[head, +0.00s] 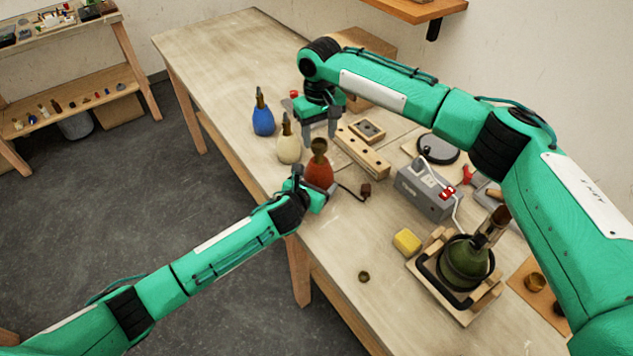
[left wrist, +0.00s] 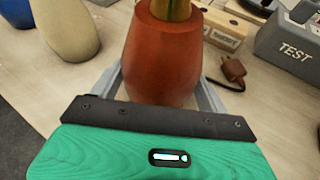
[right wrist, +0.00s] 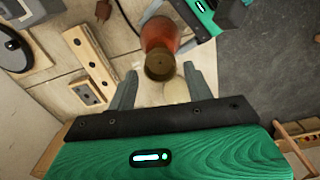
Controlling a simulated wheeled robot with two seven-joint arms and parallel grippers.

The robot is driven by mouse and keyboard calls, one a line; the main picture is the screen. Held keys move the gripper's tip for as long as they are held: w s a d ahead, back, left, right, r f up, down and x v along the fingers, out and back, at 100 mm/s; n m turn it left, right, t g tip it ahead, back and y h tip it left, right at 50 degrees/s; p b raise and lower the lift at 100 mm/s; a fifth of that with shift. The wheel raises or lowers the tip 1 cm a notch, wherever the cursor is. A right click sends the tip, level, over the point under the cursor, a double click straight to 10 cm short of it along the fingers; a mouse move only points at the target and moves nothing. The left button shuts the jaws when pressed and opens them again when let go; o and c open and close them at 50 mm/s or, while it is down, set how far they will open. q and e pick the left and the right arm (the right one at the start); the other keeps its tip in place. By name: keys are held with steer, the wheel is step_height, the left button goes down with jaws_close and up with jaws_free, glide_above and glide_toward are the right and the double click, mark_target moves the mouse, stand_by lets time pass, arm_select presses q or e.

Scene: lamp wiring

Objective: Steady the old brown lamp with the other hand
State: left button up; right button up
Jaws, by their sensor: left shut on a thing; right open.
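The old brown lamp (head: 319,174), a reddish-brown bottle shape with a dark brass socket on top, stands upright near the table's front edge. My left gripper (head: 317,190) is shut on its body from the front; in the left wrist view the lamp (left wrist: 163,60) sits between the two fingers. My right gripper (head: 320,136) is open and points down, just behind and above the lamp's socket. In the right wrist view the socket (right wrist: 160,65) shows near the open fingertips, apart from both fingers as far as I can tell. The lamp's lower body is partly hidden.
A cream lamp (head: 288,148) and a blue lamp (head: 263,118) stand to the left. A wooden block with holes (head: 362,154) lies behind. A brown plug (head: 365,190), a grey test box (head: 425,188), a yellow sponge (head: 407,241) and a green lamp in a cradle (head: 465,262) are to the right.

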mark_target(319, 144)
steer(key=shift+f, duration=1.75)
steer(key=c, duration=0.4)
